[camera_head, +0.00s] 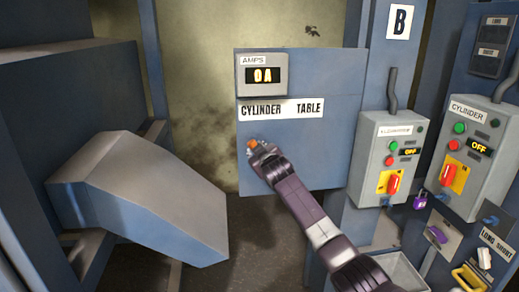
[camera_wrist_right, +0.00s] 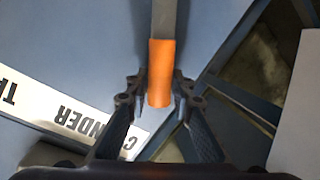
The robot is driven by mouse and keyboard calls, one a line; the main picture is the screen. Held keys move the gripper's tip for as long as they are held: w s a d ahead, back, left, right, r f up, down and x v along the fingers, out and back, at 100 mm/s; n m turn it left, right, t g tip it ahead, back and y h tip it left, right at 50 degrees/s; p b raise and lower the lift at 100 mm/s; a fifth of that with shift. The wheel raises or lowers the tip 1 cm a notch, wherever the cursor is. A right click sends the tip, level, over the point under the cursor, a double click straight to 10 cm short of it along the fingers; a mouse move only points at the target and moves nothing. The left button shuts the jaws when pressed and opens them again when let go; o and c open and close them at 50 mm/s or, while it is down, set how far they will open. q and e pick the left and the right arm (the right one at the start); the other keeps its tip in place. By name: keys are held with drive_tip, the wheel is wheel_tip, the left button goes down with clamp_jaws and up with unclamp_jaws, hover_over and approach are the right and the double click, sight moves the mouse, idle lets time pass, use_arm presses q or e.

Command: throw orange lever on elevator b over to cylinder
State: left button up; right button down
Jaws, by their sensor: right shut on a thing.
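The orange lever shows as a small orange tip (camera_head: 252,144) in the head view, on the blue panel (camera_head: 320,170) marked B, just below the word CYLINDER on the CYLINDER TABLE label (camera_head: 281,109). In the right wrist view its orange grip (camera_wrist_right: 161,72) and grey shaft (camera_wrist_right: 164,17) are clear. My right gripper (camera_head: 259,150) is shut on the orange grip, with its fingertips (camera_wrist_right: 159,90) on both sides of it. My gripper and arm hide the lever's shaft and pivot in the head view. My left gripper is not in view.
Two grey control boxes with red switches, the nearer-panel one (camera_head: 388,155) and the CYLINDER one (camera_head: 477,160), stand to the right, both showing OFF. A grey-blue chute (camera_head: 130,190) is at left.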

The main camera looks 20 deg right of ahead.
drive_tip(key=shift+a+f, duration=0.1)
drive_tip(key=c, duration=2)
unclamp_jaws()
drive_tip(key=shift+c, duration=0.2)
drive_tip(key=o, duration=0.4)
drive_tip(key=shift+w+a, duration=0.1)
drive_tip(key=shift+c, duration=0.2)
drive_tip(key=shift+s, duration=0.2)
drive_tip(key=v, duration=1.1)
drive_tip(key=shift+s, duration=0.35)
